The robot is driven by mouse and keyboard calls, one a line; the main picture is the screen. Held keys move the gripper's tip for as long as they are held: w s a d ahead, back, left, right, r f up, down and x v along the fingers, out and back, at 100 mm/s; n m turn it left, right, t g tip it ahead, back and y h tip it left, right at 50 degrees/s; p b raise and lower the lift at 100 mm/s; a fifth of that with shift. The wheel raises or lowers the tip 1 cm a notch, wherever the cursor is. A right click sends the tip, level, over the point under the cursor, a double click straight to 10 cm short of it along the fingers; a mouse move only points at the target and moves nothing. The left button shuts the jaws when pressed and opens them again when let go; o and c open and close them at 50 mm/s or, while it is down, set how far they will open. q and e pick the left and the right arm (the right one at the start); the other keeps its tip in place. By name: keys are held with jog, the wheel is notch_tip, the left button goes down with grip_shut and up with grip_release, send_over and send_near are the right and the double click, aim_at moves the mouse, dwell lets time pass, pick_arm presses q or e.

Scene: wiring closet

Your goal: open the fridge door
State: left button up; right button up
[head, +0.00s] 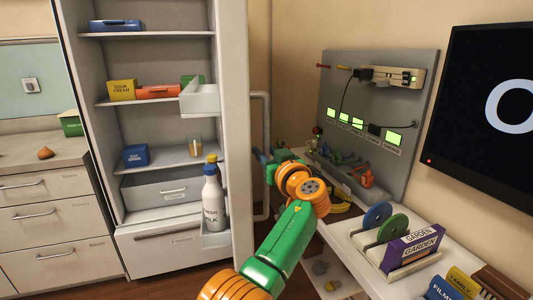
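The fridge (147,217) stands at the left with its interior in plain view. Its door (237,130) is swung open to the right and seen nearly edge-on, with door bins facing the shelves. A pale bar handle (265,205) shows on the door's outer side. My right gripper is not in view.
A milk bottle (213,200) stands in the lower door bin. Boxes, including a sour cream box (122,90), sit on the fridge shelves. Drawers (50,222) stand to the left. A white bench (345,228) with a pegboard (385,130) behind lies close right of my arm.

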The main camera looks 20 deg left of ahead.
pick_arm(q)
jog(key=shift+f, duration=0.1)
jog(key=shift+s+d+f+b, duration=0.15)
jog(key=shift+s+d+b, duration=0.15)
jog(key=shift+b, duration=0.15)
jog(key=b+v, duration=0.3)
jog(key=v, duration=0.2)
jog(key=shift+s+d, duration=0.15)
jog(key=shift+s, duration=0.1)
jog(key=shift+s+d, duration=0.2)
jog(key=shift+s, duration=0.05)
